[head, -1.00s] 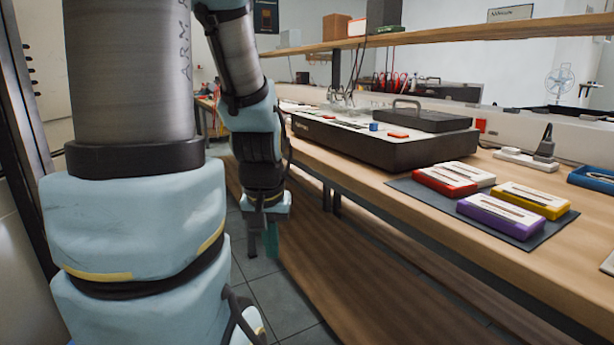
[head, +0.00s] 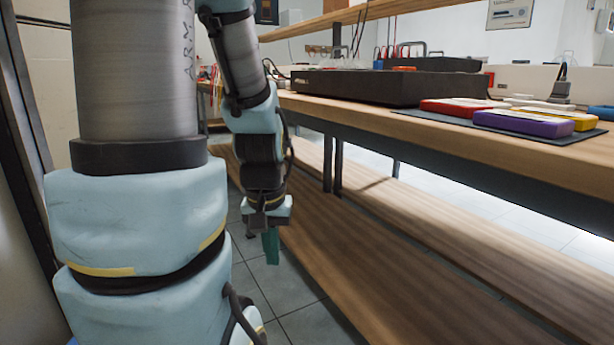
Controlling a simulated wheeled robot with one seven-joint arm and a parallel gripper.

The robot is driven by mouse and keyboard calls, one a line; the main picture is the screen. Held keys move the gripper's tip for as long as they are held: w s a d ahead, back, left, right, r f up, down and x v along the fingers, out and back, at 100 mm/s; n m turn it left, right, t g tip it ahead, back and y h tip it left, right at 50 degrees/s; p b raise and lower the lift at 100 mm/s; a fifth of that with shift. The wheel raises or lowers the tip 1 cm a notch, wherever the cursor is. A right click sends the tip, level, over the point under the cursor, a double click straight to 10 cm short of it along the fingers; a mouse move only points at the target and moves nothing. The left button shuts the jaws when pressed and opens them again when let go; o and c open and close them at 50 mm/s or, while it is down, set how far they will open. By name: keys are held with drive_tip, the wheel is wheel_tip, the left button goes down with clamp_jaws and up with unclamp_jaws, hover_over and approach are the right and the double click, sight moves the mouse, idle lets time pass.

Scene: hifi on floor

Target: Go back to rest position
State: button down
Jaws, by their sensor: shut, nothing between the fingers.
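My gripper (head: 270,246) hangs at the end of my arm, left of centre in the head view, pointing down. Its teal fingers are together with nothing seen between them. It is over the tiled floor, beside the long wooden lower shelf of the workbench (head: 330,110) and below the bench top's height. It appears apart from the bench and the shelf. My large arm links fill the left of the view and hide what lies behind them.
The lower shelf (head: 430,250) runs along the right and is bare. On the bench top are a black case (head: 350,88) and several coloured boxes, including a purple one (head: 522,124), on a dark mat (head: 450,119). Grey floor tiles (head: 300,318) are clear below my gripper.

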wheel_tip(320, 180, up, 38)
drive_tip(key=p, duration=3.6)
drive_tip(key=shift+f, duration=0.25)
